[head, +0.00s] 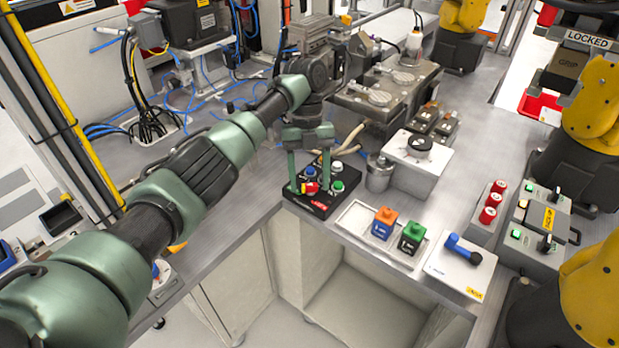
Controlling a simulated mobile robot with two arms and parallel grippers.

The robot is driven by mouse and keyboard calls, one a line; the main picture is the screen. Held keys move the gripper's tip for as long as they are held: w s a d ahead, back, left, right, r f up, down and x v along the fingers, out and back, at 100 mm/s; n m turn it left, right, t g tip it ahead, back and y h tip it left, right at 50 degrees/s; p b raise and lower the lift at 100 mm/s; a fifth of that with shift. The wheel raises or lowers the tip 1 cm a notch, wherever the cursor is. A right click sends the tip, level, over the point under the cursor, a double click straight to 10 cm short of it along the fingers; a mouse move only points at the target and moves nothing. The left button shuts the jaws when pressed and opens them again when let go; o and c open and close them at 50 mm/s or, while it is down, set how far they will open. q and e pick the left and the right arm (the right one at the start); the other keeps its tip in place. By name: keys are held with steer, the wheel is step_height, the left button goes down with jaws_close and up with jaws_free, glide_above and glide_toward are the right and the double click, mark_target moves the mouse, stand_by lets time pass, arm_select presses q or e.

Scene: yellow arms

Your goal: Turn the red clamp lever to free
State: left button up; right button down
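A small red piece (310,187), which looks like the red clamp lever, shows on the black box (318,206) near the front edge of the bench. It is small, and I cannot tell which way it points. My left gripper (309,186) comes down over the box from above. Its two green fingers are apart, one on each side of the red piece. I cannot tell whether either finger touches it. My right gripper is not in view.
The same box has blue, white and green buttons (338,186). To its right are a tray (355,222) with orange-topped and green blocks, a blue lever (462,249) on a white plate, red knobs (491,205) and a switch box (541,235). A metal cup (379,173) stands close behind.

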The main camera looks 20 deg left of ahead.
arm_select(q)
steer(key=v, duration=0.5)
steer(key=shift+r, duration=0.1)
steer(key=shift+v, duration=1.3)
